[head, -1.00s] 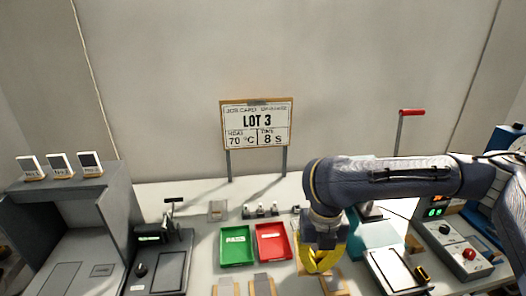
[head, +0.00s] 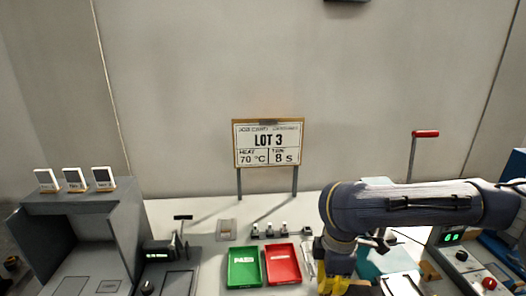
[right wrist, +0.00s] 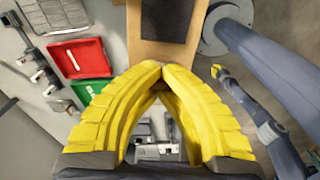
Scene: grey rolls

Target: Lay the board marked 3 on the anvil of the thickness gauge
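My right gripper (head: 335,286) is at the bottom edge of the head view, its yellow fingers partly cut off. In the right wrist view its fingertips (right wrist: 152,68) meet at the near end of a wooden board (right wrist: 138,45) with a dark grey pad. The board appears gripped and clear of the bench; its far end is out of frame and no number is readable. A dark device with a green display and a T-topped post (head: 160,252) stands left of the trays; I cannot tell whether it is the thickness gauge.
A green tray (head: 244,267) and a red tray (head: 283,265) lie mid-bench. A LOT 3 sign (head: 268,143) stands behind. A grey cabinet (head: 85,225) is at the left. A red-handled lever (head: 425,134) and a control box (head: 480,270) are at the right.

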